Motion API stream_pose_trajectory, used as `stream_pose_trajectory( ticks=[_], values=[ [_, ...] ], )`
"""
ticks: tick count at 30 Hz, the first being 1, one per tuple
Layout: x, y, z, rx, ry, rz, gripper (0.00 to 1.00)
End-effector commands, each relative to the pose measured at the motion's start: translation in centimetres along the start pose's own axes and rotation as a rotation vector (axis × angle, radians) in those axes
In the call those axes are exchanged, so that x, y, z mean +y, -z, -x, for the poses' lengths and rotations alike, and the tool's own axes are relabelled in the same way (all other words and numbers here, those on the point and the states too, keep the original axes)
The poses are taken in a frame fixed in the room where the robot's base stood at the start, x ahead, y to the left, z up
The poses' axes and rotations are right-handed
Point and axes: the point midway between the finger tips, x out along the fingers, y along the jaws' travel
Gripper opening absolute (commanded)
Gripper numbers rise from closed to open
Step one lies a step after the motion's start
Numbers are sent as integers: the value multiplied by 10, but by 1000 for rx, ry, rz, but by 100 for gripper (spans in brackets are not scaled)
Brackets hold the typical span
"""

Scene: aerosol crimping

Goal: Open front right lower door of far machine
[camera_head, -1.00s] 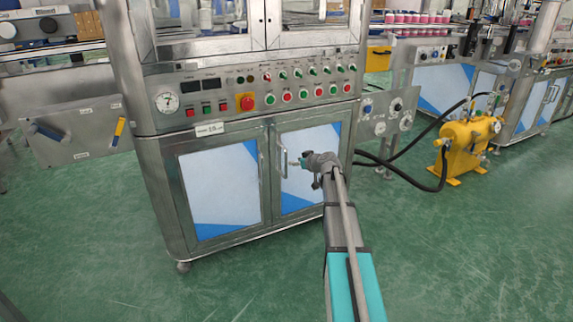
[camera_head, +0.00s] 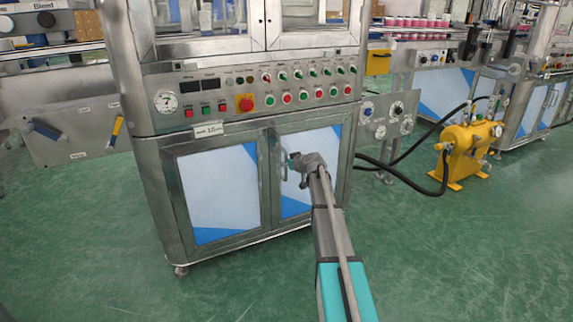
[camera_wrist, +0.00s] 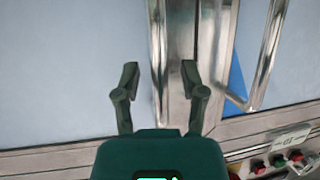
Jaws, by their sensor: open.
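The steel machine has two lower doors with pale panels. Its lower right door (camera_head: 312,143) looks closed, with a slim metal handle (camera_head: 284,163) near its left edge. My gripper (camera_head: 294,160) is in front of this door, just right of the handle. In the wrist view, my gripper (camera_wrist: 160,78) is open, and a metal bar (camera_wrist: 157,30), apparently this door's handle, shows between its fingers. I cannot tell whether the fingertips reach around the bar or stop short of it. A second handle (camera_wrist: 265,50) is to the right, apparently on the lower left door (camera_head: 218,190).
A control panel (camera_head: 260,90) with several buttons is above the doors. A side plate with knobs (camera_head: 388,115) and black hoses are to the right, leading to a yellow pump (camera_head: 465,155). The green floor (camera_head: 440,250) in front is clear.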

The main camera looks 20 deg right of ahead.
Motion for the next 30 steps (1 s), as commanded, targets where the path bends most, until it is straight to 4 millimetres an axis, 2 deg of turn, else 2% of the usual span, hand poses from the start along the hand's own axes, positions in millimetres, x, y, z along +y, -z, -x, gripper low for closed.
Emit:
stream_pose_trajectory(
  ticks=[1, 9, 23, 30],
  values=[
    [0, 0, 0, 0, 0, 0, 48],
    [0, 0, 0, 0, 0, 0, 0],
    [-3, -1, 2, 0, 9, 3, 0],
    [-17, -4, 9, -1, 60, 22, 0]
  ],
)
